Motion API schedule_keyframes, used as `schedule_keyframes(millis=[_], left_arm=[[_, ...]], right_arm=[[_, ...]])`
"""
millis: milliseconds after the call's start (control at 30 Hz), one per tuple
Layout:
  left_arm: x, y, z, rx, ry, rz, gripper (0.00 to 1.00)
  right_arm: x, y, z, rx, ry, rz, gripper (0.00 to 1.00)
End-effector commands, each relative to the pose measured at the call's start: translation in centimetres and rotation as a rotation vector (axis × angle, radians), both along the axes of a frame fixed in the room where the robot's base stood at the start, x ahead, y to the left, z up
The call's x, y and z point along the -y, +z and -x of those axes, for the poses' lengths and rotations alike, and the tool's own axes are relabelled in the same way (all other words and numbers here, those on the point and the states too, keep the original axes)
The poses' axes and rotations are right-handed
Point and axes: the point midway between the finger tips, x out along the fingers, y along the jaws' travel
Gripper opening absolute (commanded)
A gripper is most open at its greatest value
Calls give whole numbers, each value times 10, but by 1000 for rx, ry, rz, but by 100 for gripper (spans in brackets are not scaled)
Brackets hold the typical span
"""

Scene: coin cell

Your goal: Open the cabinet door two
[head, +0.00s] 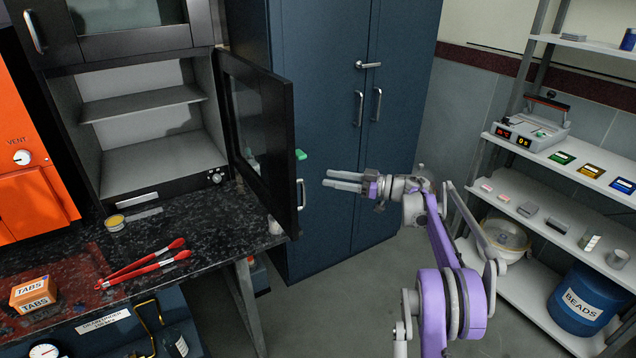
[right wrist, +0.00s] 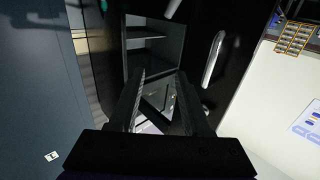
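A black cabinet door (head: 262,135) with a glass pane stands swung wide open on the right side of a grey, empty shelf compartment (head: 150,150). Its silver handle (head: 301,194) is on the free edge. My right gripper (head: 326,181) is to the right of that handle, apart from it, with its fingers pointing left. The fingers are slightly apart with nothing visible between them. In the right wrist view, the gripper (right wrist: 158,85) points towards the open compartment (right wrist: 150,45), and a silver handle shows at the right. My left gripper is not in view.
A tall blue cabinet (head: 330,100) stands behind the door. A dark counter (head: 60,255) holds red tongs (head: 145,262), a small tin (head: 114,222) and an orange box of tabs (head: 33,293). A shelving rack (head: 560,160) stands at the right. Floor between is clear.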

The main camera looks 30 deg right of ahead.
Motion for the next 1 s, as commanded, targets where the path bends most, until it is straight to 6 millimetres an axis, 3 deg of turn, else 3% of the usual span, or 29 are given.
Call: schedule_keyframes(millis=[1000], left_arm=[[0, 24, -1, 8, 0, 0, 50]], right_arm=[[63, -1, 12, -3, 13, 3, 47]])
